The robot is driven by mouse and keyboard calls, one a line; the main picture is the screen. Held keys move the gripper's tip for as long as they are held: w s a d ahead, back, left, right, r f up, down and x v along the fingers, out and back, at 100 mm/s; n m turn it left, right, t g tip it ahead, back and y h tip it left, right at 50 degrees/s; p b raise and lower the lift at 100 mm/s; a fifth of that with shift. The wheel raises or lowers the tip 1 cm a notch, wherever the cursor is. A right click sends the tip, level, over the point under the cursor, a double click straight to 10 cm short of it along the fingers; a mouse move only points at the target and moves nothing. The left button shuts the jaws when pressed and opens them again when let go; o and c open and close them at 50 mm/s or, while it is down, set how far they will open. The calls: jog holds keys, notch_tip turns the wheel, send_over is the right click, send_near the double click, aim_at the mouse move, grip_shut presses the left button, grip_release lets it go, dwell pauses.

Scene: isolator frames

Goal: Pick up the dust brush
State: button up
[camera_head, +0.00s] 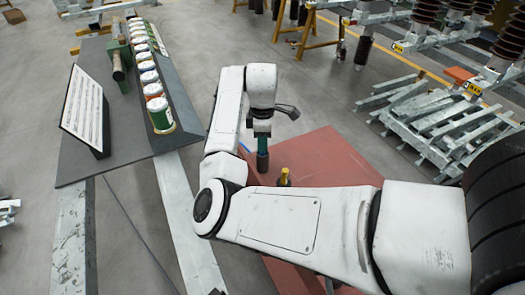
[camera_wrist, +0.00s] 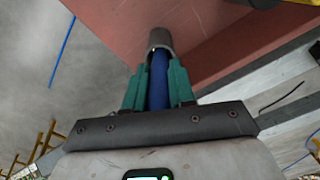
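The dust brush appears to be the blue-handled piece with a dark grey round end (camera_wrist: 160,40) between my fingers in the wrist view. In the head view its dark grey end (camera_head: 262,162) shows below my fingers, over the red table top (camera_head: 325,155). My gripper (camera_head: 263,139) points down there. Its teal fingers (camera_wrist: 157,78) lie close along both sides of the blue handle in the wrist view, with no clear gap. Whether the brush touches the table cannot be told.
A yellow-topped object (camera_head: 284,177) stands on the red table close to the right of my gripper. A dark grey bench (camera_head: 125,155) with a row of cans (camera_head: 148,77) and a white panel (camera_head: 83,108) is at the left. Grey metal bars (camera_head: 440,120) are stacked at the right.

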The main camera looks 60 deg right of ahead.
grip_shut()
jog(key=shift+r, duration=0.1)
